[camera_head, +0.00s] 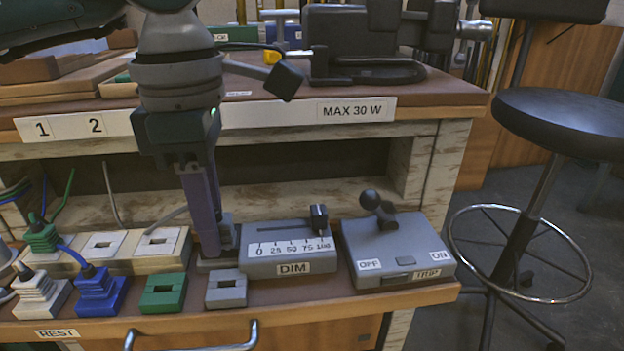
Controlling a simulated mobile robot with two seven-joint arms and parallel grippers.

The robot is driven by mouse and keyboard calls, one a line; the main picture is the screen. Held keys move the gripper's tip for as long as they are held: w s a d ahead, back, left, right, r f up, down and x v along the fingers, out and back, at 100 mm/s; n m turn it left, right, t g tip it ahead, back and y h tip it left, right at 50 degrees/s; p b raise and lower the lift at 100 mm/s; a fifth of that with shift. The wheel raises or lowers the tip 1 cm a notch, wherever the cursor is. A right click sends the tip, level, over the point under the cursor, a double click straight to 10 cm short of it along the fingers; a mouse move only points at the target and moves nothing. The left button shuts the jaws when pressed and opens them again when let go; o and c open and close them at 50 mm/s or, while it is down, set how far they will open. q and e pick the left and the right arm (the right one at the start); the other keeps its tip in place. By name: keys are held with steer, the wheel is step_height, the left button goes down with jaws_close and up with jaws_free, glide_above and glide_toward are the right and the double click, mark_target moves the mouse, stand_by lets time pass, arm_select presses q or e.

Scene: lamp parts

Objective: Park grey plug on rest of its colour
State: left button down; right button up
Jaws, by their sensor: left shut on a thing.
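My left gripper (207,250) points straight down at the right end of the socket strip, shut on the grey plug (228,234). The plug is mostly hidden behind the fingers, and I cannot tell whether it is still seated in a socket. The grey rest (226,302), a small block with a dark slot, is empty in front of the gripper, near the table's front edge. My right gripper is not in view.
The green rest (163,306) is empty. A blue plug (97,279) and a white plug (38,284) stand on rests at left. A green plug (42,238) is in the strip (130,252). The DIM box (290,250) and TRIP box (398,252) stand at right. A shelf overhangs behind.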

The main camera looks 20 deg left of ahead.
arm_select(q)
steer(key=shift+a+f+b, duration=0.3)
steer(key=shift+f+b, duration=0.15)
steer(key=shift+f, duration=0.15)
step_height(320, 180, down, 4)
steer(key=b, duration=0.3)
steer(key=shift+r, duration=0.15)
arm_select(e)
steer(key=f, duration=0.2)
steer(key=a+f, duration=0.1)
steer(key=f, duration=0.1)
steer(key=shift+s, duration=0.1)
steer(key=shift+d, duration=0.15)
arm_select(q)
steer(key=c, duration=1.2)
jaws_free()
jaws_close()
steer(key=shift+f+b, duration=0.8)
steer(key=shift+f, duration=0.2)
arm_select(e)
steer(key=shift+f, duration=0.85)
